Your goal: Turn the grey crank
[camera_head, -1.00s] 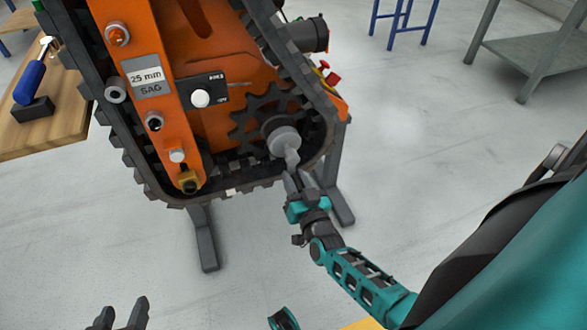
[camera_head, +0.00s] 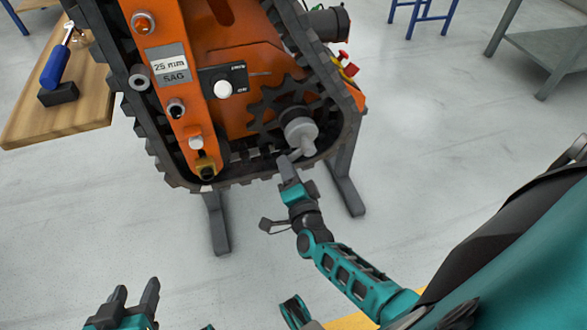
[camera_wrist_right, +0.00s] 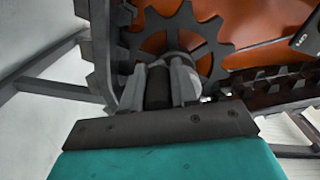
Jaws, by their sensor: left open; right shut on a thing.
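The grey crank (camera_head: 300,130) sits on the hub of a dark toothed sprocket (camera_head: 268,105) on the orange tracked carrier. Its arm points down and slightly left in the head view. My right gripper (camera_head: 290,165) is at the crank's lower end. In the right wrist view, the right gripper's fingers (camera_wrist_right: 160,88) close on both sides of the crank's dark handle (camera_wrist_right: 158,90). The pale crank hub is partly hidden behind them. My left gripper (camera_head: 134,294) is open and empty at the bottom left, well apart from the carrier.
The black track (camera_head: 165,165) loops around the sprocket close to my right gripper. The carrier stands on grey legs (camera_head: 217,225). A wooden bench (camera_head: 85,108) with a blue-handled tool (camera_head: 57,68) is at the left. The floor (camera_head: 440,140) to the right is clear.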

